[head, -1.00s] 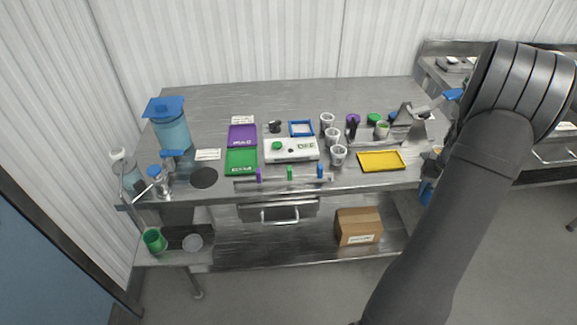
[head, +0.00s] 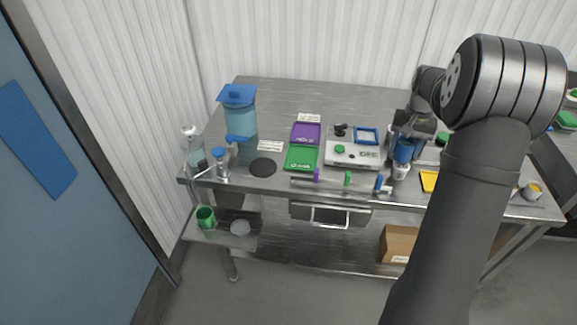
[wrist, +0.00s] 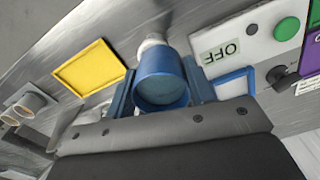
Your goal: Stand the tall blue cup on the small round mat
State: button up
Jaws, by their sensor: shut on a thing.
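The tall blue cup (head: 404,151) is in my gripper (head: 406,142), above the right part of the steel table. In the wrist view the cup (wrist: 161,72) sits between the two blue-grey fingers, with its round end toward the camera. My gripper is shut on it. The small round mat (head: 263,168) is a flat black disc near the table's front left, bare on top. The gripper is well to the right of the mat. My arm hides part of the table's right side.
A blue-lidded water container (head: 240,112) stands behind the mat, and a blue-topped bottle (head: 220,164) to its left. A white cup (head: 400,172) is just below the held cup.

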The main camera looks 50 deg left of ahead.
jog(key=s+a+r+n, duration=0.1)
jog(key=s+a+r, duration=0.3)
jog(key=s+a, duration=0.8)
send_over(262, 167)
jog(key=f, duration=0.7)
jog(key=shift+w+d, duration=0.25)
jog(key=shift+d, duration=0.1)
jog(key=shift+s+a+f, duration=0.25)
jog(key=shift+f, duration=1.85)
jog(key=shift+f, duration=0.1)
jog(key=shift+f, duration=0.1)
jog(key=o, duration=1)
jog(key=shift+o, duration=0.2)
